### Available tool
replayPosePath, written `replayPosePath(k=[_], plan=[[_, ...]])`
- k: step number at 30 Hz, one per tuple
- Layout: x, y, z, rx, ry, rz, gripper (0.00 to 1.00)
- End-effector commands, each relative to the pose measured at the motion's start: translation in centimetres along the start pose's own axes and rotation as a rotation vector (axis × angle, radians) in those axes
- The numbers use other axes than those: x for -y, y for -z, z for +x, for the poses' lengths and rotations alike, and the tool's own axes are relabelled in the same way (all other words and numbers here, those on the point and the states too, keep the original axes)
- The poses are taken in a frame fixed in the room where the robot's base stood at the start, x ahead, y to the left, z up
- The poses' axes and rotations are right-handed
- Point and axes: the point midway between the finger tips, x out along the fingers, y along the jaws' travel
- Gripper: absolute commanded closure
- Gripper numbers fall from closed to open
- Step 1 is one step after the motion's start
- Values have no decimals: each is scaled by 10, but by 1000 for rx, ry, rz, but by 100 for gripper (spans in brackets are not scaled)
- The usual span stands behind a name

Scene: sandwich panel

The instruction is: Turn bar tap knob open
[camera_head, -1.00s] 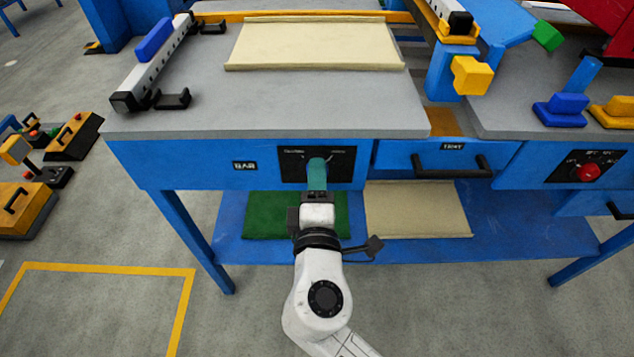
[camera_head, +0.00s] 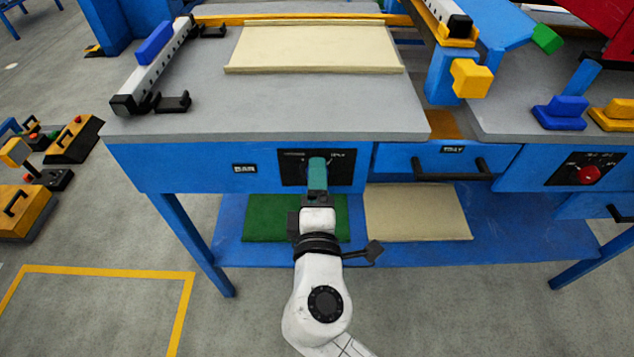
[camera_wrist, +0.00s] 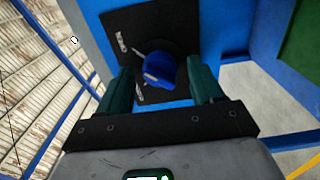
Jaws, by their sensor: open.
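The bar tap knob (camera_wrist: 159,70) is blue and sits on a black plate (camera_wrist: 120,25) in the wrist view. In the head view the plate (camera_head: 343,165) is on the blue front of the bench, right of a "BAR" label (camera_head: 244,169), and my gripper hides the knob. My gripper (camera_wrist: 160,85) is open, with one teal finger on each side of the knob. I cannot tell whether the fingers touch it. In the head view the gripper (camera_head: 317,172) points at the plate from the front.
A grey bench top (camera_head: 270,105) with a cream panel (camera_head: 315,48) lies above. A drawer (camera_head: 440,160) with a black handle is at the right. A red knob (camera_head: 588,174) is further right. A lower shelf (camera_head: 510,235) holds green and beige sheets.

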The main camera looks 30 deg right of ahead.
Motion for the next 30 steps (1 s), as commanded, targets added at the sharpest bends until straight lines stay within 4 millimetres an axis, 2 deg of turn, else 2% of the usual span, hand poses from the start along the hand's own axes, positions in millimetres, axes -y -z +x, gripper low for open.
replayPosePath(k=[5, 12, 18, 23, 30], plan=[[1, 0, -23, -4, 2, -2, 34], [1, 1, -69, -4, 2, -2, 34], [1, 1, -97, -3, 2, -1, 34], [1, 0, -105, -1, 1, 0, 34], [1, 0, -106, -1, 1, 0, 34]])
